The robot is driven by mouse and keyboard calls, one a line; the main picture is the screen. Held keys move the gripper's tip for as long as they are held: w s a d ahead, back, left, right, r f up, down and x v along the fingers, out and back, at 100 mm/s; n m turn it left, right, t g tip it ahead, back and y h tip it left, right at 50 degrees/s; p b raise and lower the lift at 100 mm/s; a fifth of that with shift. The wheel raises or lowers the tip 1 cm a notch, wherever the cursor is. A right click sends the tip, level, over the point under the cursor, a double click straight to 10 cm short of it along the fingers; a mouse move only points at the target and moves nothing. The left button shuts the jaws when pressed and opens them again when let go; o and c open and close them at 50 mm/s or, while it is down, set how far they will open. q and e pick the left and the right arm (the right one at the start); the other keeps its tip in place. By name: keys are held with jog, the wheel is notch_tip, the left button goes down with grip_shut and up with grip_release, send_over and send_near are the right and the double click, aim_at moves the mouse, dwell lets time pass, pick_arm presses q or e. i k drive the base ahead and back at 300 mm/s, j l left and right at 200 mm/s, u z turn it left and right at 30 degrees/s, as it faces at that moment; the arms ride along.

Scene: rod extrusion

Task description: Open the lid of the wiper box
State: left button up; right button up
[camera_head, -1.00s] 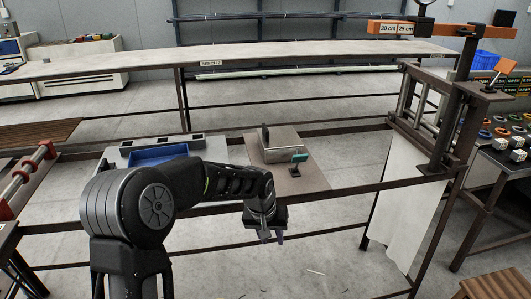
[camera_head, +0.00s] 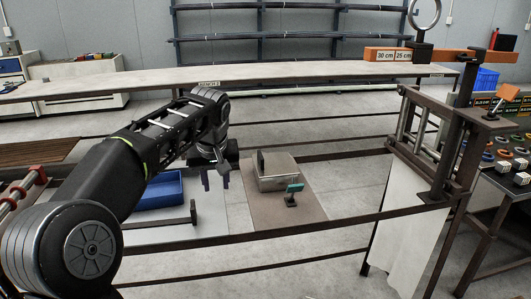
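A metallic grey box (camera_head: 279,178), which I take to be the wiper box, sits on a brown board in the middle of the view. Its lid looks shut. A dark upright piece (camera_head: 261,163) stands at the box's left side. My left gripper (camera_head: 215,181) is left of the box, apart from it, with its two fingers pointing down. The fingers are spread with nothing between them. My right gripper is not in view.
A small teal-topped stand (camera_head: 291,194) is just in front of the box. A blue tray (camera_head: 158,190) lies to the left, partly behind my arm. A long bench (camera_head: 330,73) runs behind. A brown frame (camera_head: 440,140) with a white sheet stands at the right.

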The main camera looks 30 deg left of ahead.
aim_at(274, 164)
jog(key=i, duration=0.85)
